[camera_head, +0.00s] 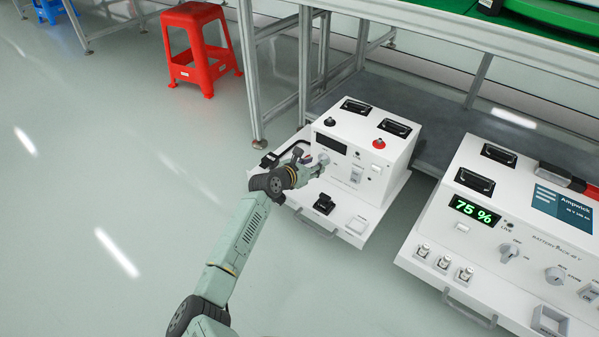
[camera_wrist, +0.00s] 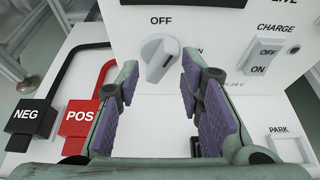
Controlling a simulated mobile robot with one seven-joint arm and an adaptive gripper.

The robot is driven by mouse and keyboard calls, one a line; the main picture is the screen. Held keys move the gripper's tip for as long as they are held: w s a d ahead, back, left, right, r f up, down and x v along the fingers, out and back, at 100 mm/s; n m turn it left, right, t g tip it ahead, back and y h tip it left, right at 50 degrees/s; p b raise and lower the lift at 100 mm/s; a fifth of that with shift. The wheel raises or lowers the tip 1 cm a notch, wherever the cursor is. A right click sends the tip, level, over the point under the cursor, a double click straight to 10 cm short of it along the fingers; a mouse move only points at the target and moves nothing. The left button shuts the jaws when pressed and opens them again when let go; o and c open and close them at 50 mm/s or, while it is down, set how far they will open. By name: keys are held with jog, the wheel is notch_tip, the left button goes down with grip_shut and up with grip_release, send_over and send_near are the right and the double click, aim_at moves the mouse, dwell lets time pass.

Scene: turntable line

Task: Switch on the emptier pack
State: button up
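The left battery pack (camera_head: 345,152) is a white box on a pull-out tray, with a dark, blank display (camera_head: 331,143). The right battery pack (camera_head: 480,225) shows a green "75 %" display (camera_head: 474,210). My gripper (camera_head: 314,165) is at the front of the left pack. In the wrist view my gripper (camera_wrist: 160,72) is open, its purple-padded fingers apart. A white rotary knob (camera_wrist: 160,57) marked OFF and ON lies ahead between the fingertips. Whether a finger touches it I cannot tell. A CHARGE rocker switch (camera_wrist: 263,56) is to its right.
In the wrist view, a black NEG plug (camera_wrist: 30,117) and a red POS plug (camera_wrist: 78,124) with cables lie left of the fingers. A PARK socket (camera_wrist: 288,148) is at lower right. A red stool (camera_head: 197,45) stands behind. The floor at left is clear.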

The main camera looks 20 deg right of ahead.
jog(key=p+v, duration=0.4)
jog(key=v, duration=0.4)
jog(key=shift+r, duration=0.3)
jog(key=shift+s, duration=0.1)
jog(key=s+d+f+n+g+h, duration=0.15)
jog(key=s+d+n+h, duration=0.35)
jog(key=n, duration=1.2)
jog(key=w+a+f+n+t+y, duration=0.1)
jog(key=w+a+f+n+t, duration=0.4)
jog(key=n, duration=0.9)
jog(key=b+x, duration=0.2)
jog(key=x, duration=0.7)
jog(key=shift+w+d+g+b, duration=0.25)
jog(key=shift+d+g+b, duration=0.1)
jog(key=shift+c, duration=0.3)
